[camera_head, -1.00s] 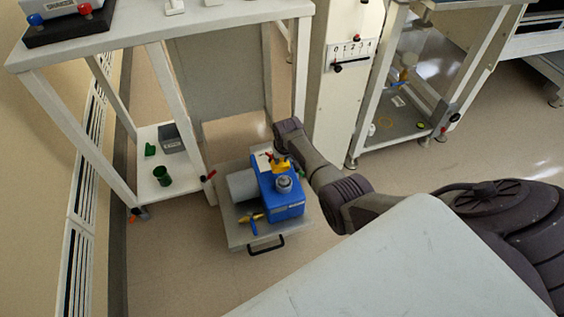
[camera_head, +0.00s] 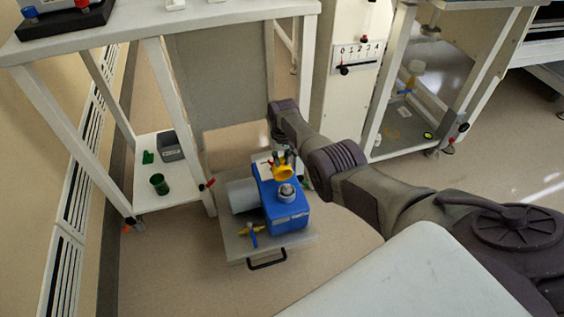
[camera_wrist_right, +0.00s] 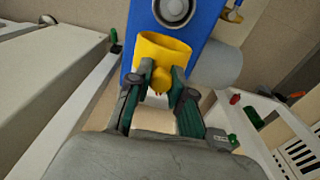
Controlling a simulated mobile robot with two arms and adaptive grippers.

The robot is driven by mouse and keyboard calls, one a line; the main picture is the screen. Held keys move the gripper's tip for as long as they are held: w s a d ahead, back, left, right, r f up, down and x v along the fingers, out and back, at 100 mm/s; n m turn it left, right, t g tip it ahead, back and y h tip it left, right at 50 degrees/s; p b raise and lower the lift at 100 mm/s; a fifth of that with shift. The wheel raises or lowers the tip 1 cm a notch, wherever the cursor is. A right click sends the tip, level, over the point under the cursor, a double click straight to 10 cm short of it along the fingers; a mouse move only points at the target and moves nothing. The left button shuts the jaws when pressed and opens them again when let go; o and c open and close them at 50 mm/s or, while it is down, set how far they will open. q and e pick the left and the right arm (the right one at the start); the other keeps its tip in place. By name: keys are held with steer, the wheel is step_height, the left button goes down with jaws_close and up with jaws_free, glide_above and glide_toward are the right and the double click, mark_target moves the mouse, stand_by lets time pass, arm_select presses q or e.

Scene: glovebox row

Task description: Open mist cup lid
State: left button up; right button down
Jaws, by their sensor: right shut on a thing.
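The blue device (camera_head: 286,214) stands on a low trolley and has a grey round fitting (camera_head: 286,192) on top. The fitting also shows at the top of the right wrist view (camera_wrist_right: 174,8). A yellow lid (camera_head: 284,174) sits tilted behind the fitting, its round face towards the head camera. In the wrist view the yellow lid (camera_wrist_right: 160,50) has a knob between my fingertips. My right gripper (camera_wrist_right: 158,84) is shut on this knob. Whether the lid still touches the device is hard to tell. My left gripper is not in view.
The trolley (camera_head: 240,246) also carries a grey cylinder (camera_head: 242,195) and a blue-and-yellow tool (camera_head: 251,234). A white frame table (camera_head: 150,30) stands left, with a green cup (camera_head: 159,184) on its lower shelf. A cabinet (camera_head: 340,100) stands behind my right arm.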

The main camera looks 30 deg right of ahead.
steer(key=shift+s+f, duration=0.1)
steer(key=shift+f, duration=0.05)
steer(key=c, duration=1)
jaws_free()
steer(key=shift+c, duration=0.2)
steer(key=shift+r, duration=0.8)
step_height(320, 180, up, 10)
steer(key=shift+s+r, duration=0.2)
steer(key=shift+r, duration=0.05)
steer(key=shift+a, duration=0.1)
